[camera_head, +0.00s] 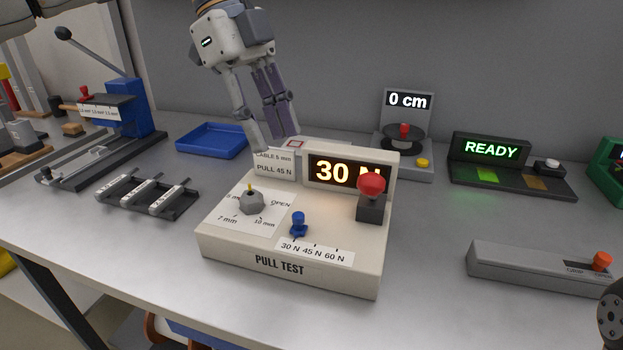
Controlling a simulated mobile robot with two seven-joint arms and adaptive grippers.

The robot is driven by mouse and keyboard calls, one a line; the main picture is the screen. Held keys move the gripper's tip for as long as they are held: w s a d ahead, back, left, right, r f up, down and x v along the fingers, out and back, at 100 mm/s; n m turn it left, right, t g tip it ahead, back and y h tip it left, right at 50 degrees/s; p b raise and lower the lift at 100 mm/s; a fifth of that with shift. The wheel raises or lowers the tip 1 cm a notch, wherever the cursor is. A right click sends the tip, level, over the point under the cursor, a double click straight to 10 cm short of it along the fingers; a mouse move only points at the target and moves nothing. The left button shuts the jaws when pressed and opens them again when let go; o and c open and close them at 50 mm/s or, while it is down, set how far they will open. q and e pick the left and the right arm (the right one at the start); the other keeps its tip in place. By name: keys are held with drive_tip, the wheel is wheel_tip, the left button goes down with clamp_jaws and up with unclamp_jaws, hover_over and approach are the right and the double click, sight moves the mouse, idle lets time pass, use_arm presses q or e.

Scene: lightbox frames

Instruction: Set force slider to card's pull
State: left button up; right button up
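The pull test box (230,252) stands mid-table, with a blue force slider knob (298,226) near the 30 N end of its 30/45/60 N scale (314,252). Its lit display (333,171) reads 30, with the unit partly hidden by a red knob (371,185). The card (273,164) at its back left reads "CABLE 5 mm, PULL 45 N". My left gripper (277,143) points down behind the card, fingers apart, with nothing seen between them. It is away from the slider. My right gripper is not in view.
A grey dial (252,202) sits left of the slider. A black rack (148,197) and blue tray (212,140) stand left. The table in front of the box is clear.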

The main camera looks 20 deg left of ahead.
sight(299, 215)
use_arm(q)
drive_tip(key=x, duration=0.4)
drive_tip(key=s+x, duration=0.1)
drive_tip(key=x, duration=0.6)
drive_tip(key=shift+s+d+f, duration=0.1)
drive_tip(key=shift+s+f, duration=0.1)
drive_tip(key=shift+f, duration=0.05)
clamp_jaws()
